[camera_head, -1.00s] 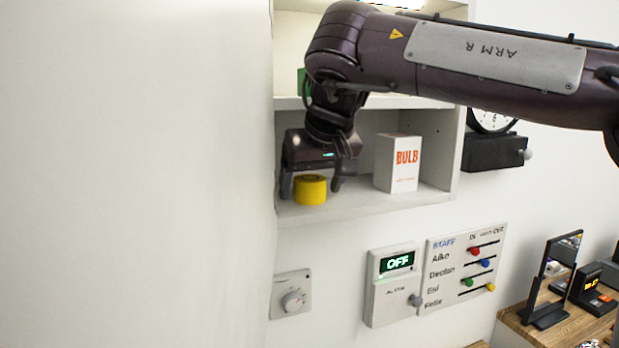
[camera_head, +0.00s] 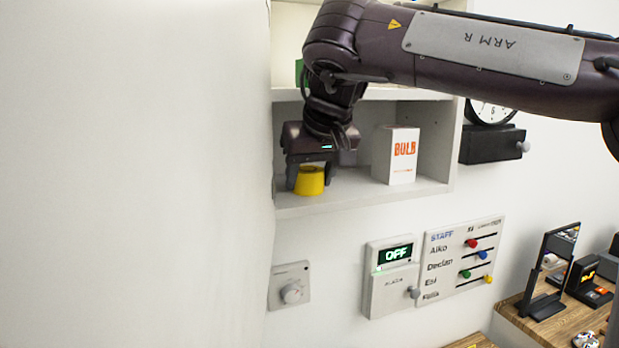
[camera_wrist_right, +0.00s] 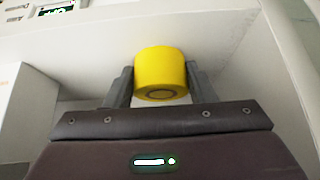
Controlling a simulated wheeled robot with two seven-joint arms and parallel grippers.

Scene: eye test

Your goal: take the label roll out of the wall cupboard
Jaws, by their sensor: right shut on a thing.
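The wall cupboard (camera_head: 405,204) is open at the front, with a lower and an upper shelf space showing. A yellow roll (camera_head: 309,183), which I take as the label roll, is in the lower space at the left. My right gripper (camera_head: 309,184) reaches in from above and is shut on the roll, one finger on each side. In the right wrist view the roll (camera_wrist_right: 160,72) sits between the fingertips (camera_wrist_right: 160,85). The roll looks slightly tilted. I cannot tell whether it touches the shelf. My left gripper is not in view.
A white BULB box (camera_head: 396,156) stands right of the roll on the same shelf. A green thing (camera_head: 299,72) is partly hidden above. A large pale panel (camera_head: 130,170) borders the cupboard's left. Below hang a dial (camera_head: 291,291), an OFF unit (camera_head: 391,280) and a STAFF board (camera_head: 463,262).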

